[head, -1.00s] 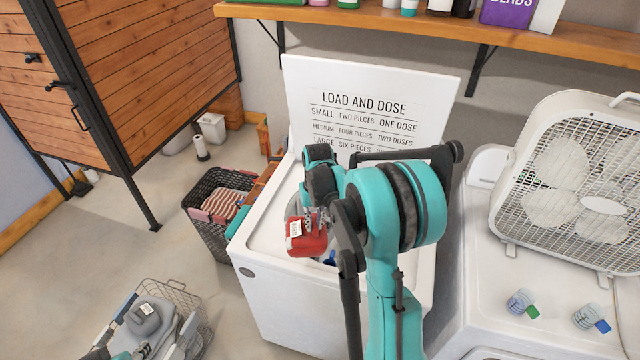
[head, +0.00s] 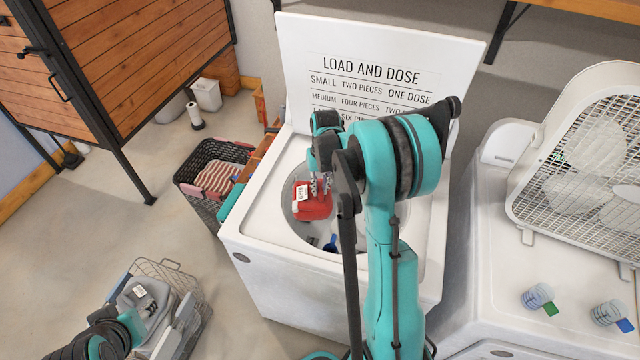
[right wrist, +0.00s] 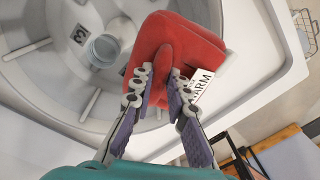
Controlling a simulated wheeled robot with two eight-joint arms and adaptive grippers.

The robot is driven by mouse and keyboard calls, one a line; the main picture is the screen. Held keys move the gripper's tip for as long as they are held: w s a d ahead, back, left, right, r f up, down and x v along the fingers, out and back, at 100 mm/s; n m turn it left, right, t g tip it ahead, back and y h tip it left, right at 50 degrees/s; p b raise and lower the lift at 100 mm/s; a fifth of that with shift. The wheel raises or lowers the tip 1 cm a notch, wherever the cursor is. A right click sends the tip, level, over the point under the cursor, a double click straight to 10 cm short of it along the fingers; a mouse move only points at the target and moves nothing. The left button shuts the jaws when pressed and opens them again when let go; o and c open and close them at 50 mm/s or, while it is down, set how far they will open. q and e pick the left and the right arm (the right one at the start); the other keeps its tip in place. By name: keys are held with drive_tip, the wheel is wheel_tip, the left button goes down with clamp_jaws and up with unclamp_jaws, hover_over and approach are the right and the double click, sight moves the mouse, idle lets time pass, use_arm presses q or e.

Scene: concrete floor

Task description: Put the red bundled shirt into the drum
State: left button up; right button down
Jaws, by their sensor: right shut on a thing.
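The red bundled shirt (head: 312,205) has a white tag and is in my right gripper (head: 318,184), over the left part of the open washer's drum (head: 298,230). In the right wrist view the fingers (right wrist: 160,86) are closed on the red shirt (right wrist: 178,55), with grey drum wall (right wrist: 40,75) behind and below it. A tag on the shirt reads "ARM" in part. A clear cup (right wrist: 103,50) lies in the drum. My left arm is at the lower left by a wire basket; its fingers cannot be made out.
The raised washer lid (head: 375,65) stands behind the drum. A dark basket (head: 190,170) holds striped cloth left of the washer. A wire basket (head: 190,285) holds grey bundles. A fan (head: 580,160) and two cups (head: 537,296) stand on the right machine.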

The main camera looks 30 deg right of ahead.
wheel_tip(320, 180, down, 23)
drive_tip(key=b, duration=1.6)
drive_tip(key=c, duration=1.4)
unclamp_jaws()
wheel_tip(320, 180, up, 26)
drive_tip(key=p, duration=1.6)
drive_tip(key=shift+r+p, duration=0.1)
drive_tip(key=shift+p, duration=0.2)
drive_tip(key=shift+s+a, duration=0.1)
